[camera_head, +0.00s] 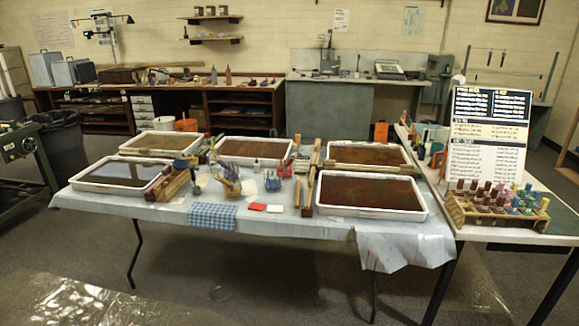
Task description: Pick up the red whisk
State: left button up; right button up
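I cannot make out a red whisk for certain at this size. A holder of thin, mostly yellow and multicoloured tools (228,181) stands in the middle of the covered table (330,229). A red upright item (285,167) stands to its right, next to a small blue item (272,182); their exact kinds are too small to tell. A flat red piece (257,207) lies near the front edge beside a white one (275,208). Neither of my grippers is in view.
Several white-rimmed trays hold dark liquid, including the front left tray (75,183) and front right tray (425,215). A checked cloth (213,216) hangs over the front edge. A bottle rack (462,220) and sign board (487,135) stand on the right table. Floor in front is clear.

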aim_at(291, 160)
jog(key=i+j, duration=0.1)
jog(key=i, duration=0.65)
jog(key=i+j+u, duration=0.15)
jog(key=i, duration=0.6)
